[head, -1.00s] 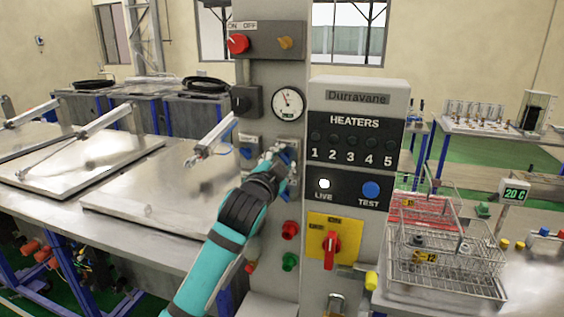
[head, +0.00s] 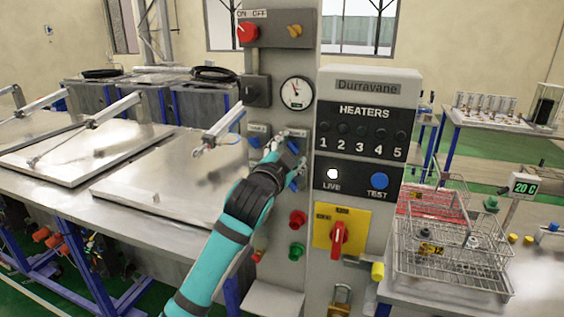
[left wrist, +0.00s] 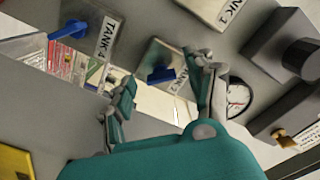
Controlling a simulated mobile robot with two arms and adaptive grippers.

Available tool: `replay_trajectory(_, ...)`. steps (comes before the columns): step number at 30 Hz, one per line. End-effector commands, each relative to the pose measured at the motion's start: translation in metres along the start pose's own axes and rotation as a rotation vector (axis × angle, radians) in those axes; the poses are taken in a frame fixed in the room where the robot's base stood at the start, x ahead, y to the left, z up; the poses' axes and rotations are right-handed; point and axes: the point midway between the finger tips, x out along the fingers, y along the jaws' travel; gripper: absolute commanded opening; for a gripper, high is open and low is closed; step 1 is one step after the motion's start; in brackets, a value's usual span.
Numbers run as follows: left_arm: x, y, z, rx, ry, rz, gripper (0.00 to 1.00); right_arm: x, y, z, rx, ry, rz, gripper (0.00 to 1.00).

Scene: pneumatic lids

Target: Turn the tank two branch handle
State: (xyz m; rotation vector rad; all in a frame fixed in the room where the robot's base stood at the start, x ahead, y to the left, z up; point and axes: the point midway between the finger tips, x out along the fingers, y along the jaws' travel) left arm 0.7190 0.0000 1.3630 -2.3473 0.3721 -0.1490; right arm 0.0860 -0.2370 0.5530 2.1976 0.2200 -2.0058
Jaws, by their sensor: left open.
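My left gripper (head: 288,152) is at the grey control column, in front of the small label plates with blue handles. In the left wrist view my left gripper (left wrist: 170,86) is open, with a blue handle (left wrist: 160,75) on a plate showing between its fingers. I cannot tell whether the fingers touch it, and that plate's label is not readable. Beside it are a plate marked TANK 4 (left wrist: 108,38) with a blue handle (left wrist: 30,46) and a plate marked TANK 1 (left wrist: 232,8). In the head view another blue handle (head: 255,141) is left of the gripper. My right gripper is not in view.
The column carries a pressure gauge (head: 296,93), a red ON/OFF knob (head: 247,32), red (head: 298,218) and green (head: 296,251) buttons, and a red rotary switch (head: 338,238). Steel lids (head: 160,180) lie left; a wire basket (head: 450,262) stands right.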

Motion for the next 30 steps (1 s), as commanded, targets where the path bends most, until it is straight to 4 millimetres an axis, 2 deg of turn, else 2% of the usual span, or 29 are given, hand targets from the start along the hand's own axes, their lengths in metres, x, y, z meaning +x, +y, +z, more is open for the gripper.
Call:
replay_trajectory(12,-0.078,0.0,0.001,0.0,0.001,0.0,0.56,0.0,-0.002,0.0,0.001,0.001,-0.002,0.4)
replay_trajectory(16,-0.098,0.0,0.001,0.0,0.0,0.0,0.56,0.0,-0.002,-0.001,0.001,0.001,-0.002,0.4)
replay_trajectory(21,-0.111,0.0,0.001,0.0,-0.001,0.001,0.56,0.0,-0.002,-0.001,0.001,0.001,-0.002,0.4)
replay_trajectory(30,-0.113,0.0,0.001,0.0,-0.001,0.001,0.56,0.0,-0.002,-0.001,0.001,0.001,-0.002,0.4)
